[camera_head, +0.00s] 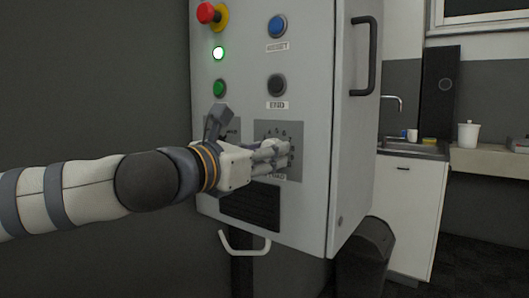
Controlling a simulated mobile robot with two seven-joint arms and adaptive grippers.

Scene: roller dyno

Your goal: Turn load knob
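The control cabinet (310,215) is a light grey box with buttons and dial plates on its front. The dial plate (292,174) at the lower right of that front carries numbers, with a label below it that is partly covered. My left gripper (277,155) reaches in from the left, with its fingertips in front of the middle of this plate. The load knob is largely hidden behind the fingers. I cannot tell whether the fingers touch it or are closed on it. My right gripper is not in view.
Above are a red emergency button (206,13), a lit green lamp (218,53), a green button (219,88), a blue button (278,26) and a black END button (277,85). A sink (415,149) stands behind right.

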